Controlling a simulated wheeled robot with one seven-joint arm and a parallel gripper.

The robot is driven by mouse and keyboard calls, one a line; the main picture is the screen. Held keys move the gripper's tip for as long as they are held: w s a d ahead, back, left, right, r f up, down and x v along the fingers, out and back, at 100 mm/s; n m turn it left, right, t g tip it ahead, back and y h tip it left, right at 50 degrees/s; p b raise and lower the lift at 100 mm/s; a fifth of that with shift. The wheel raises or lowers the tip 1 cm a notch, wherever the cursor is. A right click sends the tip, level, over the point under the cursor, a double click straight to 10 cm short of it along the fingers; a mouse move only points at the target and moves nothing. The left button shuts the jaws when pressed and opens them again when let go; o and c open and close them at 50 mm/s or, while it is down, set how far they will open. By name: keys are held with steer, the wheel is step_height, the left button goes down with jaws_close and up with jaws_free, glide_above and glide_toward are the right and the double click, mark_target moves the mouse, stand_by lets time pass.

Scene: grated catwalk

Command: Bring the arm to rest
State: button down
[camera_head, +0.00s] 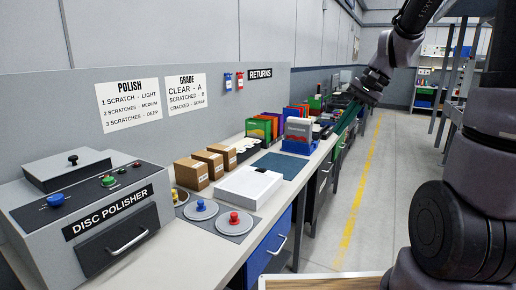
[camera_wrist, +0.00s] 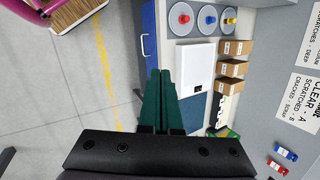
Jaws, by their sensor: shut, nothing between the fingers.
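My gripper (camera_head: 341,131) hangs from my raised arm on the right of the head view. Its dark green fingers point down and toward the left, in front of the far part of the workbench. In the wrist view my gripper (camera_wrist: 160,73) shows its two green fingers side by side, shut and empty. They are over the bench's front edge, seen from above, with no clear contact with anything.
The workbench (camera_head: 235,235) carries a disc polisher (camera_head: 85,205), a white box (camera_head: 248,186), brown cartons (camera_head: 191,174), a blue-green mat (camera_head: 284,164) and upright coloured sleeves (camera_head: 260,128). The aisle floor (camera_head: 384,170) with its yellow line is clear.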

steer(key=s+d+r+n+t+h, duration=0.2)
steer(key=s+r+t, duration=0.4)
steer(key=s+r, duration=0.4)
steer(key=shift+s+n+h, duration=0.4)
steer(key=shift+s+h, duration=0.4)
steer(key=shift+s, duration=0.85)
steer(key=shift+d, duration=0.1)
